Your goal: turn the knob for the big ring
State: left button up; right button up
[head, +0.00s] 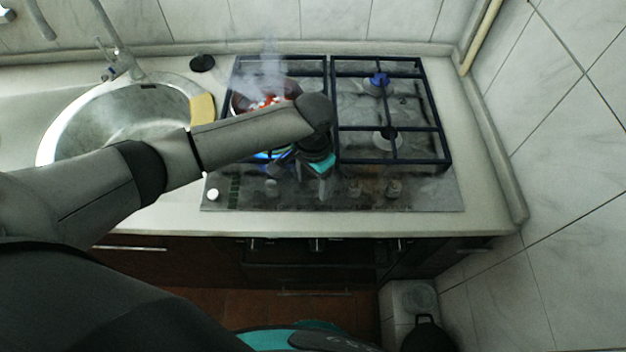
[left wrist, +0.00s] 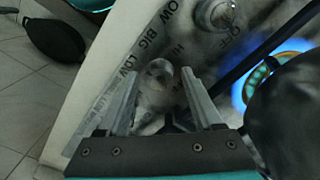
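The hob (head: 450,193) has a row of knobs along its front strip. My left gripper (head: 325,190) points down over the middle of that row. In the left wrist view its two fingers (left wrist: 158,88) stand apart on either side of a clear, greyish knob (left wrist: 158,75). The word BIG is printed beside this knob, with LOW and HI marks around it. I cannot tell whether the fingers touch it. Another knob (left wrist: 216,14) lies farther up by an OFF mark. A burner flame (left wrist: 240,88) burns blue. My right gripper is not in view.
A steaming dark red pot (head: 240,103) with food in it stands on the left grate, partly behind my arm. The right burners (head: 388,138) are bare. A sink (head: 60,140) with a yellow sponge (head: 202,108) lies left. A tiled wall (head: 570,170) closes the right side.

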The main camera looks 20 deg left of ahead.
pick_arm(q)
grip_shut()
dwell(0.3)
